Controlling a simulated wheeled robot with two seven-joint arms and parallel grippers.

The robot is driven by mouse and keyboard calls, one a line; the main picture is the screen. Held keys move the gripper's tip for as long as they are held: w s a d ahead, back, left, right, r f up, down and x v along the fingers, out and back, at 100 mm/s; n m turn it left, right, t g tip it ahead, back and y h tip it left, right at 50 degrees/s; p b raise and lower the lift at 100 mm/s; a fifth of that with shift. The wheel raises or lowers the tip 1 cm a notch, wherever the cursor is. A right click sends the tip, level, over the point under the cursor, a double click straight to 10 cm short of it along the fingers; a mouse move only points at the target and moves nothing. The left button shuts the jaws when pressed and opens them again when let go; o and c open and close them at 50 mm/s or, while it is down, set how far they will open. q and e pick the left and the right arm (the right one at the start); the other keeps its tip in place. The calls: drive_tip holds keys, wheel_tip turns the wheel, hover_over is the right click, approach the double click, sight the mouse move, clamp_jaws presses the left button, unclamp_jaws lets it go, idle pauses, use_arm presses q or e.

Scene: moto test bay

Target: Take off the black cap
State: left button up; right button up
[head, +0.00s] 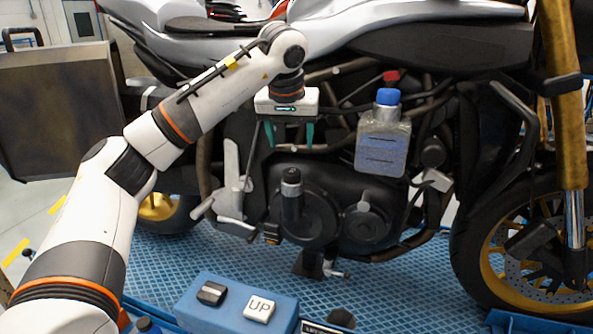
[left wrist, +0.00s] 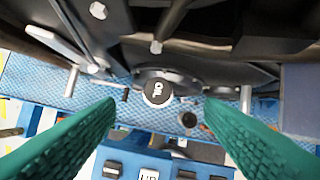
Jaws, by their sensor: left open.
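The black cap (head: 291,177) stands upright on top of a dark neck at the side of the motorcycle engine. In the left wrist view the cap (left wrist: 157,93) shows from above as a dark disc with a white mark, between the two green fingers in the picture. My left gripper (head: 289,138) is open and empty, pointing down a little above the cap and apart from it. My right gripper is not in view.
A bottle with a blue lid (head: 384,140) stands to the right of my left gripper, with a red cap (head: 391,76) behind it. The engine (head: 335,190) and silver lever (head: 232,185) are close by. A blue box with an UP button (head: 259,308) is in front.

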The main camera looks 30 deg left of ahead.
sight(291, 171)
use_arm(q)
drive_tip(key=p+x, duration=0.1)
drive_tip(key=x, duration=0.3)
drive_tip(key=shift+s+a, duration=0.1)
drive_tip(key=shift+s, duration=0.1)
drive_tip(key=p+x, duration=0.2)
drive_tip(key=x, duration=0.2)
drive_tip(key=shift+f+p, duration=0.15)
drive_tip(key=shift+p, duration=0.15)
drive_tip(key=shift+a+f, duration=0.15)
drive_tip(key=shift+f, duration=0.2)
drive_tip(key=shift+w+f, duration=0.15)
drive_tip(key=shift+c, duration=0.3)
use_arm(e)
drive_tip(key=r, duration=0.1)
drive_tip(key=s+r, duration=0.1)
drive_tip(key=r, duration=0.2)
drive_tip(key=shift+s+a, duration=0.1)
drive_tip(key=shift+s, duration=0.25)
use_arm(q)
drive_tip(key=c, duration=1.2)
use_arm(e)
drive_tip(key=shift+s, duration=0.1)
